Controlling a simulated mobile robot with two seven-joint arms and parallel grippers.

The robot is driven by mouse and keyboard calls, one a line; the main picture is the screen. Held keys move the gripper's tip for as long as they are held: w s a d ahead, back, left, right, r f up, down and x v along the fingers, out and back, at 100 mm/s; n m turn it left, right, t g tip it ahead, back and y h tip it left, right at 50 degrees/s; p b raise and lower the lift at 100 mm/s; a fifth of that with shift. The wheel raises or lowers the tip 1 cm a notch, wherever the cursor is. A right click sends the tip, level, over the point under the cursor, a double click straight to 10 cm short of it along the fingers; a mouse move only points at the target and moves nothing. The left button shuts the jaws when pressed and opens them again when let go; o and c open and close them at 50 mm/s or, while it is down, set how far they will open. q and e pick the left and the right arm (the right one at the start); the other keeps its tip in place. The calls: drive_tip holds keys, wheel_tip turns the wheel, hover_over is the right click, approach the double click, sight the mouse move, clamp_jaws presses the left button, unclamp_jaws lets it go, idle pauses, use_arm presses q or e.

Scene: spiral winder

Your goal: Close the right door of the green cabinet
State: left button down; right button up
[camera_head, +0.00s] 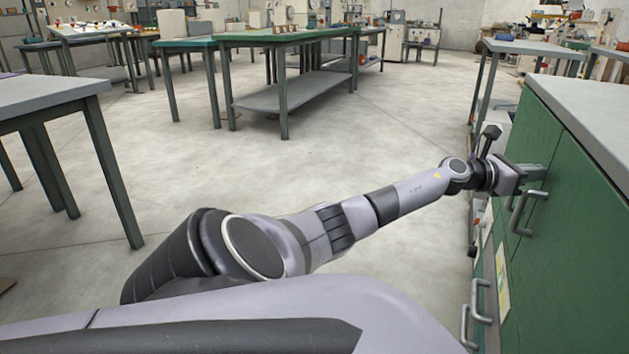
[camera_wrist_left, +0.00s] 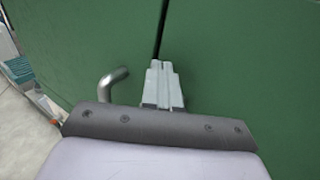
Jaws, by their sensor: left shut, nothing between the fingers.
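The green cabinet (camera_head: 590,215) with a grey top (camera_head: 590,110) stands at the right in the head view. My left arm reaches across to its front. My left gripper (camera_head: 533,172) is shut and empty, with its fingertips at the door face, close above a curved metal handle (camera_head: 522,212). In the left wrist view the shut fingers (camera_wrist_left: 163,82) lie over the green doors just below a narrow dark seam (camera_wrist_left: 161,30) between them. A metal handle (camera_wrist_left: 112,84) sits left of the fingers. Whether the fingertips touch the door I cannot tell. My right gripper is out of view.
Two more metal handles (camera_head: 477,302) show lower on the cabinet front, near a yellowish sheet (camera_head: 502,282). The concrete floor (camera_head: 330,150) left of the cabinet is open. A green-topped workbench (camera_head: 285,37) stands behind, and a grey table (camera_head: 50,95) stands at the left.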

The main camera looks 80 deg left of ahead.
use_arm(q)
drive_tip(key=shift+w+d+r, duration=0.3)
drive_tip(key=shift+w+d, duration=0.1)
drive_tip(key=shift+w, duration=0.05)
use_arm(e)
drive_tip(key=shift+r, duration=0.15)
use_arm(q)
drive_tip(key=shift+d+r, duration=0.15)
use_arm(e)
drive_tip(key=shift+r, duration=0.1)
use_arm(q)
drive_tip(key=s+a, duration=1)
drive_tip(key=s, duration=0.1)
drive_tip(key=shift+f+b, duration=0.35)
drive_tip(key=shift+f, duration=0.1)
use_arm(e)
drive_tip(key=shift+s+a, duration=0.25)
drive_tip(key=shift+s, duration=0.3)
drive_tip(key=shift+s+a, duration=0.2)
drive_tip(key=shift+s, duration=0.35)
use_arm(q)
drive_tip(key=shift+s+d, duration=0.1)
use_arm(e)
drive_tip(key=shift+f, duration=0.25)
